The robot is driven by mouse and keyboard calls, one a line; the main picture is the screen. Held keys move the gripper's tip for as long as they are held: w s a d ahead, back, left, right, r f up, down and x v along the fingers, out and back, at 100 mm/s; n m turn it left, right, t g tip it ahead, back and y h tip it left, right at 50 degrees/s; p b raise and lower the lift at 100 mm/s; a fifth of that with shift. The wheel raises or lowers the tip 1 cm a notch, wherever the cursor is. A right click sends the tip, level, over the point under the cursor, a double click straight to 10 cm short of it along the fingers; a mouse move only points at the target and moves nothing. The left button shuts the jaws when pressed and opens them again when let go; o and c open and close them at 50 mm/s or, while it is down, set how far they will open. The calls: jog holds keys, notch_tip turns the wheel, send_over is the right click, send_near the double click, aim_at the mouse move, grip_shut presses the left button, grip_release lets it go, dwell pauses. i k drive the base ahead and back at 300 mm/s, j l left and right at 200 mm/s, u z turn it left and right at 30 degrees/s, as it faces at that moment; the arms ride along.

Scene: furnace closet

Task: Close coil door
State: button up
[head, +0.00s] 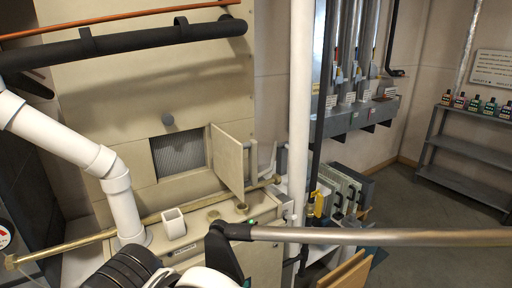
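The coil door (228,160) is a beige flat panel on the front of the beige furnace cabinet (122,90). It stands swung open, sticking out to the right of a rectangular opening. Dark grey finned coil (178,155) shows inside the opening.
A silver bar (380,236) crosses the lower right. A white pipe (120,195) stands left of the opening and a white vertical pipe (299,110) to its right. A brass-coloured pipe (75,247) runs below the door. Grey shelves (465,150) stand far right, with clear floor before them.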

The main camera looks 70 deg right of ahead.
aim_at(227, 160)
jog(key=k+l, duration=0.15)
jog(key=l, duration=0.25)
jog(key=k+l, duration=0.1)
jog(key=l, duration=0.35)
jog(key=k+l+z, duration=0.1)
jog(key=l, duration=0.3)
jog(key=k+l, duration=0.15)
jog(key=l, duration=0.25)
jog(key=k+l+z, duration=0.1)
jog(key=l, duration=0.35)
jog(key=k+j+u, duration=0.15)
jog(key=j, duration=0.2)
